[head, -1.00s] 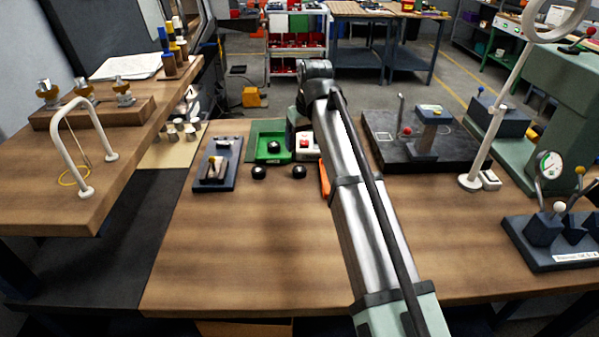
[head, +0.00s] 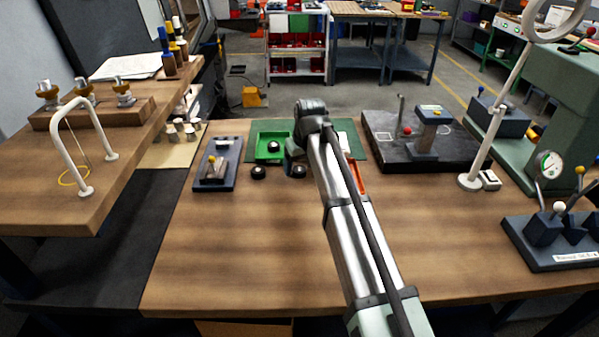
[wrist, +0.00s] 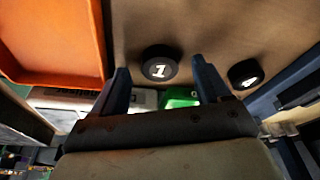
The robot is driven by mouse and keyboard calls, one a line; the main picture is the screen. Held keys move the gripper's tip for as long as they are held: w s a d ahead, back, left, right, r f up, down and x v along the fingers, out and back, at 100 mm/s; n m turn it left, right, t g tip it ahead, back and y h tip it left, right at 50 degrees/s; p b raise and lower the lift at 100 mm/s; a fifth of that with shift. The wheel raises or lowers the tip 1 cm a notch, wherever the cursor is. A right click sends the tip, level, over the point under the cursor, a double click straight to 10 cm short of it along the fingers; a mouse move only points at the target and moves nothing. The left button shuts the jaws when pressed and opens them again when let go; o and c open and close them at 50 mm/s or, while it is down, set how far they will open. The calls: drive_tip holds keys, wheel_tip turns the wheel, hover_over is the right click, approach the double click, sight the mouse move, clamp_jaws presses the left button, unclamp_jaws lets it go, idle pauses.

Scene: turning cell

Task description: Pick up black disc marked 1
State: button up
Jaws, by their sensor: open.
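The black disc marked 1 (wrist: 159,66) lies flat on the wooden bench in the wrist view, its white numeral facing up. It shows between the two fingertips of my gripper (wrist: 160,67), which is open and empty. In the head view this disc (head: 299,172) appears to be the right one of two in front of the green mat, just below my gripper. A second black disc (wrist: 245,73) with a white mark, perhaps a 4, lies just outside the right finger. In the head view it sits to the left (head: 258,172).
A green tray (head: 262,156) holding another black disc stands behind the two discs. An orange tray (wrist: 50,45) lies beside the gripper. A dark fixture (head: 228,180) stands left of the discs. The bench front (head: 240,250) is clear.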

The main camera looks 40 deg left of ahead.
drive_tip(key=shift+a+f, duration=0.15)
drive_tip(key=shift+f, duration=0.3)
drive_tip(key=c, duration=1.3)
drive_tip(key=shift+w, duration=0.1)
